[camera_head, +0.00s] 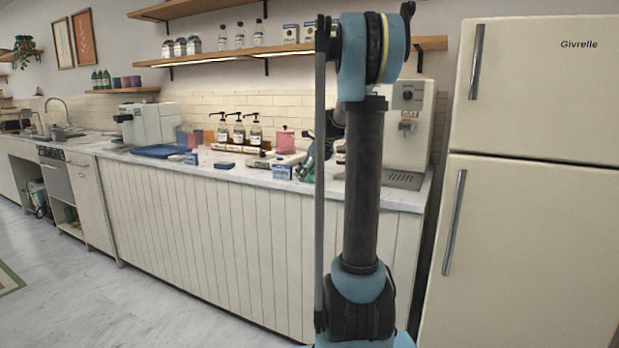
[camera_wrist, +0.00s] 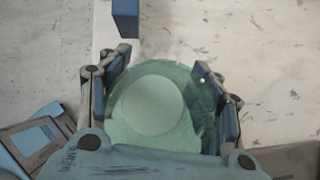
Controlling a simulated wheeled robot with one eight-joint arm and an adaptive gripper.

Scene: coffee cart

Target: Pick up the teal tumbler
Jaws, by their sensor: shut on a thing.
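The teal tumbler (camera_wrist: 150,105) is seen from above in the wrist view, a translucent green round shape with a paler disc in its middle. My gripper (camera_wrist: 172,88) has one finger on each side of it and is shut on it. The near side of the tumbler is partly covered by the gripper's blue body. In the head view my arm stands in front of this part of the counter, and I cannot make out the tumbler clearly there.
A blue box edge (camera_wrist: 125,18) is just beyond the left finger. A dark and blue flat object (camera_wrist: 38,142) lies at lower left. On the counter (camera_head: 240,175) are a pink canister (camera_head: 285,140), pump bottles (camera_head: 238,132), a blue tray (camera_head: 160,151) and a dispensing machine (camera_head: 410,125). A fridge (camera_head: 535,190) stands right.

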